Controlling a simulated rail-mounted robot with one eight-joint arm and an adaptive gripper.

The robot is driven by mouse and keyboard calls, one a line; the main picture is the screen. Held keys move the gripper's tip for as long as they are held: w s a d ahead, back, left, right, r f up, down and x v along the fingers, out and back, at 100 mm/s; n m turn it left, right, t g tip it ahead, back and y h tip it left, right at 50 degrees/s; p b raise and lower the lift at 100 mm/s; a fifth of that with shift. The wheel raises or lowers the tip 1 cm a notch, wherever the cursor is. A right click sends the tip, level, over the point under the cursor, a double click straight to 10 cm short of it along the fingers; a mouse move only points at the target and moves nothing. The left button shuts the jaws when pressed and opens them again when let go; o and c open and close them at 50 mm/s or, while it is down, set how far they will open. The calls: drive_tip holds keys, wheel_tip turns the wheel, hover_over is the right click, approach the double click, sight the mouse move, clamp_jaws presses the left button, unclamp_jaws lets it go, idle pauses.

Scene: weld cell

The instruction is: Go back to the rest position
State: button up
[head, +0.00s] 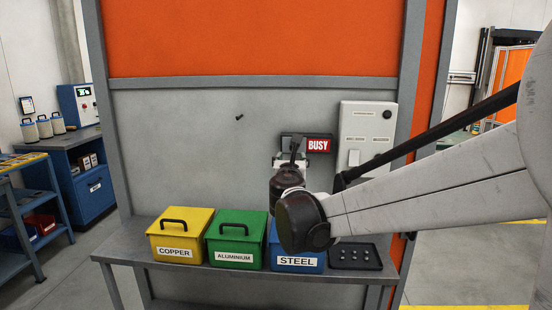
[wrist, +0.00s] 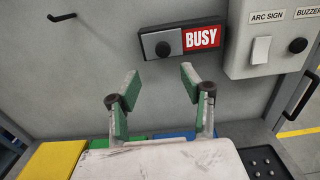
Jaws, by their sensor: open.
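My gripper (wrist: 156,88) is open in the wrist view, its two green-padded fingers spread with nothing between them. The fingers point toward the wall, just below a dark sign holder (wrist: 158,46) with a dark knob and a red sign (wrist: 202,38) reading BUSY. I cannot tell how far the fingertips are from the wall. In the head view my gripper (head: 291,157) is in front of the wall at the left of the BUSY sign (head: 319,145). My arm reaches in from the right and hides part of the sign holder and the blue bin.
A bench (head: 125,252) below carries a yellow COPPER bin (head: 181,233), a green ALUMINIUM bin (head: 236,243), a blue STEEL bin (head: 297,262) and a black tray (head: 355,257). A switch box (head: 365,135) hangs right of the sign. A small hook (head: 240,116) sticks out from the wall.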

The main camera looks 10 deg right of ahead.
drive_tip(key=s+d+f+m+g, duration=0.2)
drive_tip(key=s+d+m+g, duration=0.1)
drive_tip(key=s+m, duration=0.6)
drive_tip(key=s+d+f+m+g, duration=0.2)
drive_tip(key=s+d+f+m, duration=0.1)
drive_tip(key=s+m, duration=0.55)
drive_tip(key=s+a+f+m+g+y, duration=0.1)
drive_tip(key=s+a+f+m, duration=0.1)
drive_tip(key=s+f+m, duration=0.2)
drive_tip(key=s+a+f+m+g+y, duration=0.2)
drive_tip(key=s+m, duration=0.4)
drive_tip(key=s, duration=0.4)
drive_tip(key=s+a+f+m+g+y, duration=0.2)
drive_tip(key=s+a+f+m, duration=0.1)
drive_tip(key=s+f+m, duration=0.2)
drive_tip(key=shift+s+a+f, duration=0.25)
drive_tip(key=shift+s+f, duration=0.2)
drive_tip(key=shift+s, duration=0.7)
